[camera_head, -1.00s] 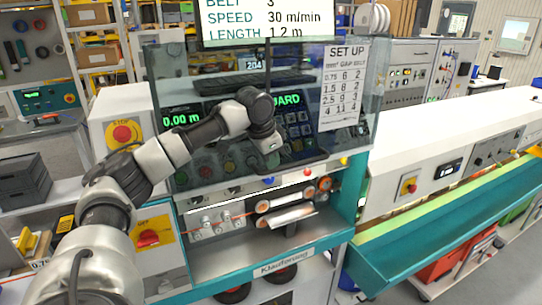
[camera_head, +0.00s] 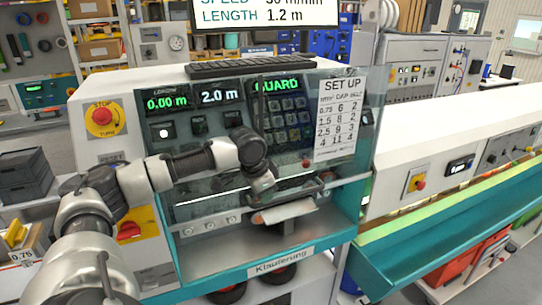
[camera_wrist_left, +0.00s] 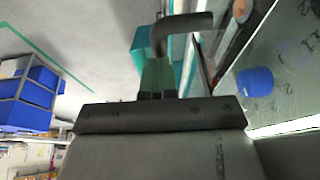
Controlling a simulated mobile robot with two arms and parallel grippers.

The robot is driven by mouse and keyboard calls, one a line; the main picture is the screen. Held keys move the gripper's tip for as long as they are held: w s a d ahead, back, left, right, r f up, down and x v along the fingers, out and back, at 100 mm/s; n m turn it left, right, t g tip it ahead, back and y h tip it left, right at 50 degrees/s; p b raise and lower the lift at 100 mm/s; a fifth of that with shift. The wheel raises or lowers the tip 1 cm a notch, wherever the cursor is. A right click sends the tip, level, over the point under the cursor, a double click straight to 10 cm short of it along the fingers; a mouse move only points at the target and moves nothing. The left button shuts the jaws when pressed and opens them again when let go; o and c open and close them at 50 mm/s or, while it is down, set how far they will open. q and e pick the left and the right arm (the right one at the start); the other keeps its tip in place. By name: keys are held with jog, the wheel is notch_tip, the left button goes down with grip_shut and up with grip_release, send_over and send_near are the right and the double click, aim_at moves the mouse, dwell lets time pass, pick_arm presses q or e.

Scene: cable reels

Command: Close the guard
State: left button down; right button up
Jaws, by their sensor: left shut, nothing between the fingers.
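The guard (camera_head: 300,165) is a clear panel on the front of the cable machine. It hangs low over the button panel and the upper part of the roller opening. Its dark bar handle (camera_head: 292,200) is near its lower edge. My left gripper (camera_head: 264,186) is shut and empty, at the left part of the handle. In the left wrist view the closed fingers (camera_wrist_left: 157,80) are close to the dark bent handle (camera_wrist_left: 186,24); I cannot tell if they touch it. The rollers (camera_head: 286,212) show partly below the handle. My right gripper is not in view.
The red stop button (camera_head: 103,117) is on the machine's left side, and a red switch (camera_head: 129,231) is lower down. The set-up sheet (camera_head: 341,117) is at the guard's right. A teal trough (camera_head: 440,225) runs off to the right. A blue knob (camera_wrist_left: 255,82) shows in the left wrist view.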

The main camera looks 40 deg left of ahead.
pick_arm(q)
notch_tip(320, 180, down, 24)
jog(key=b, duration=0.5)
jog(key=shift+s+d+f, duration=0.15)
jog(key=shift+s+f, duration=0.1)
jog(key=shift+s, duration=0.15)
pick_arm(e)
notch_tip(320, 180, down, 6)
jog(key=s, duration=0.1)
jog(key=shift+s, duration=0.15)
